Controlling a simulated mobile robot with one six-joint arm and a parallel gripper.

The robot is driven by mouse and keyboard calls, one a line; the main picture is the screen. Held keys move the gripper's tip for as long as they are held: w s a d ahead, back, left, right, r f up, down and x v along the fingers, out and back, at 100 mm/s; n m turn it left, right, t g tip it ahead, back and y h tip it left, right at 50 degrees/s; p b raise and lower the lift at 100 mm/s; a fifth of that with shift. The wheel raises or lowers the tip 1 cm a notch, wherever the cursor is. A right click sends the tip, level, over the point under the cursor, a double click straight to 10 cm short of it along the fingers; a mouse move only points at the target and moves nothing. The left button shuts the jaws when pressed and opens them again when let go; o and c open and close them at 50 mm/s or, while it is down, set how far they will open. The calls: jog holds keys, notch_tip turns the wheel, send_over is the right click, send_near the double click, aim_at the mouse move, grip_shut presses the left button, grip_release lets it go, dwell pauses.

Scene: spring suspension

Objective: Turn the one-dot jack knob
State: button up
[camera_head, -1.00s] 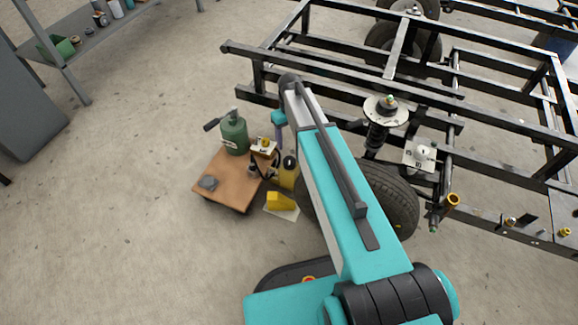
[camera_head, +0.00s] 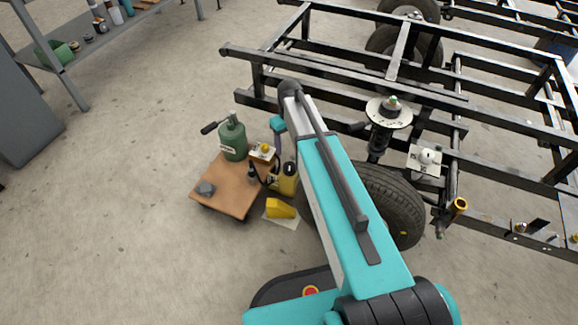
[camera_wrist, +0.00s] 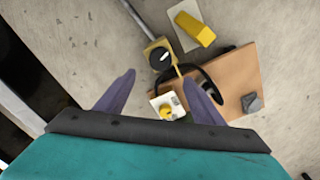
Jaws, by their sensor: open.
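A yellow jack (camera_head: 286,184) with a round black knob (camera_head: 290,168) stands beside the wooden cart, partly behind my arm. In the wrist view the black knob (camera_wrist: 160,55) with a white mark shows just beyond my fingertips. A white-topped box with a yellow knob (camera_head: 264,148) is next to it; this yellow knob (camera_wrist: 166,112) shows low between my fingers in the wrist view. I cannot make out dots on either knob. My gripper (camera_wrist: 159,77) is open, its two purple-grey fingers apart and nothing held. In the head view my arm hides most of it.
The wooden cart (camera_head: 222,190) carries a green bottle (camera_head: 233,138) and a grey lump (camera_head: 205,188). A yellow wedge (camera_head: 280,208) lies on a pale floor plate. A tyre (camera_head: 400,205) and black frame rails (camera_head: 330,62) stand at the right.

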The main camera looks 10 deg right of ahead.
aim_at(290, 165)
notch_tip(290, 165, down, 13)
jog(key=b, duration=0.5)
jog(key=shift+f, duration=0.1)
jog(key=c, duration=1.1)
jog(key=shift+o, duration=0.2)
jog(key=shift+m+p, duration=0.4)
jog(key=shift+p, duration=0.25)
jog(key=shift+r+p, duration=0.2)
jog(key=shift+p, duration=0.15)
jog(key=m+p, duration=0.4)
jog(key=p, duration=0.1)
jog(key=shift+d, duration=0.15)
jog(key=shift+d+f+m+p, duration=0.1)
jog(key=shift+f+m+p, duration=0.05)
jog(key=shift+m+p, duration=1.8)
